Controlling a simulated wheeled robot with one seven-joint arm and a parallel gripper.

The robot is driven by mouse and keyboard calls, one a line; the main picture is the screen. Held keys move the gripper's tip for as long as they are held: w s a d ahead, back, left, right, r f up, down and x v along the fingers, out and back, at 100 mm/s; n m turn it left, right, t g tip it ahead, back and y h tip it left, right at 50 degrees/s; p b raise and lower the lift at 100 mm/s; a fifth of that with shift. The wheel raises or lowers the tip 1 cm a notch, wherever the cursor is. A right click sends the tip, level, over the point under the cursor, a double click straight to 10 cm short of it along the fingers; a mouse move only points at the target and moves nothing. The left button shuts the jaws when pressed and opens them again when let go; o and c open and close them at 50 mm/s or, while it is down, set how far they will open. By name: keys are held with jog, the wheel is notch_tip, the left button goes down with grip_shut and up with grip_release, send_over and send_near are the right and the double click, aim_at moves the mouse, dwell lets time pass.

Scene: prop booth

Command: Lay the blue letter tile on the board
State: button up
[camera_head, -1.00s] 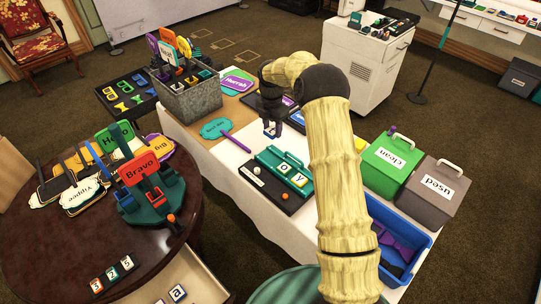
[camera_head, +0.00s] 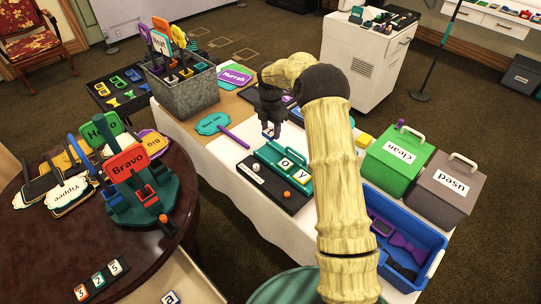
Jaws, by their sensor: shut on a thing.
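My gripper (camera_head: 270,132) hangs near the far end of the black board (camera_head: 258,187) on the white-clothed table. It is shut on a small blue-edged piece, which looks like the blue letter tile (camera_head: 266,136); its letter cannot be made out. The tile appears just beyond the board's far edge, above the cloth; the exact height is unclear. The board carries a teal holder (camera_head: 268,153) with letter tiles "o" (camera_head: 287,162) and "y" (camera_head: 302,174), plus a white and an orange knob.
A green "clean" bin (camera_head: 398,155), a grey "used" bin (camera_head: 447,185) and a blue crate (camera_head: 412,238) stand right of my arm. A teal paddle sign (camera_head: 213,123) lies left of the gripper. A metal tub (camera_head: 184,95) of signs stands behind it.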

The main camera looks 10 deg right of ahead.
send_over(271, 155)
jog(key=shift+f+p, duration=0.35)
jog(key=shift+f, duration=2.75)
jog(key=shift+f, duration=1.9)
jog(key=shift+f, duration=0.1)
jog(key=o, duration=1)
notch_tip(271, 155, up, 12)
jog(key=shift+r+b, duration=0.15)
jog(key=shift+b, duration=0.35)
